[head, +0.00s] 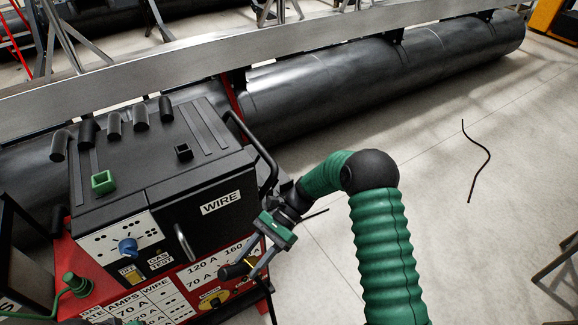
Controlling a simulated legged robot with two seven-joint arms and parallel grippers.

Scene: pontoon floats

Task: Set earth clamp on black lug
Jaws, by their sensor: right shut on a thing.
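My right arm comes in from the lower right, and its gripper (258,262) points down-left in front of the welding machine's right front corner. It is shut on a dark piece (235,271), which I take for the earth clamp; a black cable hangs below it. The fingers hide part of it. A small black square lug (183,152) with an open top stands on the machine's top, up and left of the gripper and apart from it. A similar green square lug (103,182) stands further left. My left gripper is not in view.
The welding machine (165,190) has a black handle rail (262,150) on its right edge and several black cylinders (113,124) along its back. A long black pontoon float (400,75) lies behind.

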